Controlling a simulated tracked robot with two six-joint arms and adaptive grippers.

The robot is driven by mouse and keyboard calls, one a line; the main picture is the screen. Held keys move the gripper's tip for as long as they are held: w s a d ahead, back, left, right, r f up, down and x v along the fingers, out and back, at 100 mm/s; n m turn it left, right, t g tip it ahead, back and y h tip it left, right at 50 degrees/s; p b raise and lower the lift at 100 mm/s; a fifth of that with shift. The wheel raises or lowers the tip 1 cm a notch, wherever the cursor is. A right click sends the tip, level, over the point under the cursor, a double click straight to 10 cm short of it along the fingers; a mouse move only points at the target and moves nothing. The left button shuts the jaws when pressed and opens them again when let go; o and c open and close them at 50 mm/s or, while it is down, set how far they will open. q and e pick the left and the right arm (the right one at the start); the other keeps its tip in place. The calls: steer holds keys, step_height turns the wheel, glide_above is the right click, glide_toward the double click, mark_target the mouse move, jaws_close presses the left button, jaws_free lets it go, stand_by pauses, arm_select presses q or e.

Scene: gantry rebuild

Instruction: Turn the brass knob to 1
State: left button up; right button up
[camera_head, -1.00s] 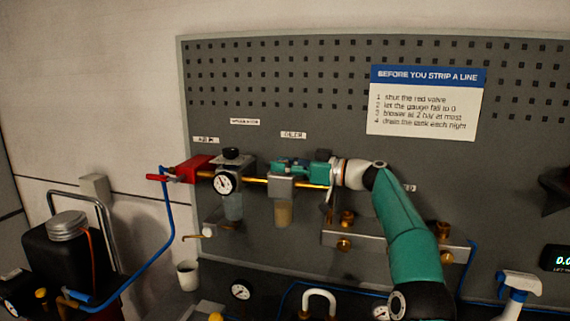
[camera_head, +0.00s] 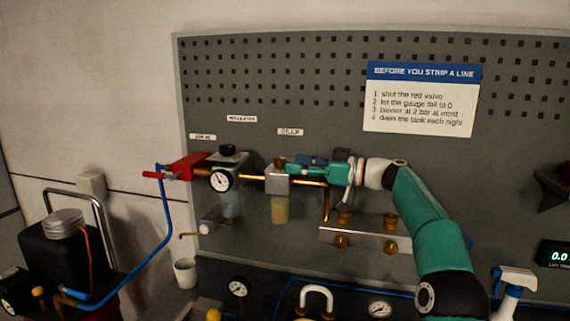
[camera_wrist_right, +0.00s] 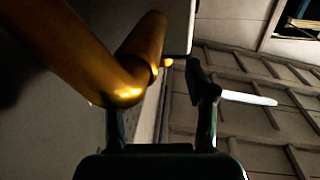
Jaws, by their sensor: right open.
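Brass knobs show on the grey manifold block (camera_head: 365,238) on the board. One brass knob (camera_head: 341,241) is on its front left and another brass knob (camera_head: 391,246) on its front right. Others stand on top. I cannot tell which one the task names, and I cannot read a 1 beside any. My right gripper (camera_head: 287,163) points left, just above the oiler (camera_head: 279,182) and away from the manifold's front knobs. In the right wrist view its fingers (camera_wrist_right: 160,105) are apart, with a brass pipe (camera_wrist_right: 100,65) close in front, partly across the left finger. My left gripper is out of view.
A red valve (camera_head: 185,167), a gauge (camera_head: 221,181) and a black-capped regulator (camera_head: 228,152) sit left of my gripper on the brass line. A cup (camera_head: 185,272), a spray bottle (camera_head: 513,288) and a blue hose (camera_head: 165,225) are lower down.

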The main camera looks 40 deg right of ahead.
steer(key=v, duration=0.7)
steer(key=shift+s+d+f, duration=0.1)
steer(key=shift+d, duration=0.05)
